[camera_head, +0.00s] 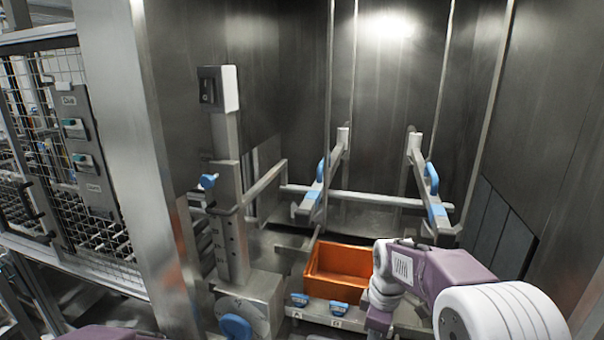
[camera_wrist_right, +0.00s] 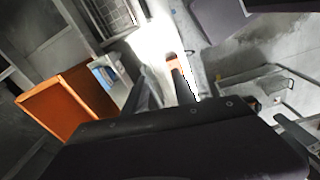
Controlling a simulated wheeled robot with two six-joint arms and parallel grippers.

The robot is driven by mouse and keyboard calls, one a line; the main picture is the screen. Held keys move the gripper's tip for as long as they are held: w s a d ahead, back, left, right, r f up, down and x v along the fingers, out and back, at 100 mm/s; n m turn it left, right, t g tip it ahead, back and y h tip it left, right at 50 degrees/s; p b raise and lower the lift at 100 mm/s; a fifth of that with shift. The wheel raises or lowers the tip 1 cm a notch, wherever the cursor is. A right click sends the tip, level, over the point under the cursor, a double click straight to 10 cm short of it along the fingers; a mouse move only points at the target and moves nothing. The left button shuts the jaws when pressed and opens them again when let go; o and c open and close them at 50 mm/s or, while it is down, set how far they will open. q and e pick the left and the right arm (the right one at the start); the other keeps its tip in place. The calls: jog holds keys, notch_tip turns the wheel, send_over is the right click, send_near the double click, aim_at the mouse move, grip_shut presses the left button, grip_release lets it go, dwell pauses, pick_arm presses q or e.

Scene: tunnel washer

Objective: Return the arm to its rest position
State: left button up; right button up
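My right arm (camera_head: 455,275), purple and white, reaches in from the right in the head view and bends down beside the orange bin (camera_head: 340,262). Its gripper is hidden below the picture edge there. In the right wrist view my right gripper (camera_wrist_right: 160,82) shows two dark fingers apart, with nothing held between them. The orange bin also shows to the left of the fingers in that view (camera_wrist_right: 50,108). Only a purple piece of my left arm (camera_head: 110,333) shows at the bottom left of the head view; its gripper is out of view.
Two metal rails with blue parts (camera_head: 436,208) stand behind the bin. A metal post with a switch box (camera_head: 220,88) and a blue knob (camera_head: 235,326) stand left of it. Metal walls (camera_head: 395,90) enclose the back and sides. A mesh cage (camera_head: 75,150) is at far left.

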jog(key=s+f+m+b, duration=0.1)
jog(key=s+f+m, duration=0.4)
jog(key=s+m, duration=0.1)
jog(key=s+d+f+m+b, duration=0.1)
jog(key=s+f+m, duration=0.4)
jog(key=s+m, duration=0.2)
jog(key=shift+s, duration=1.25)
jog(key=shift+s, duration=0.1)
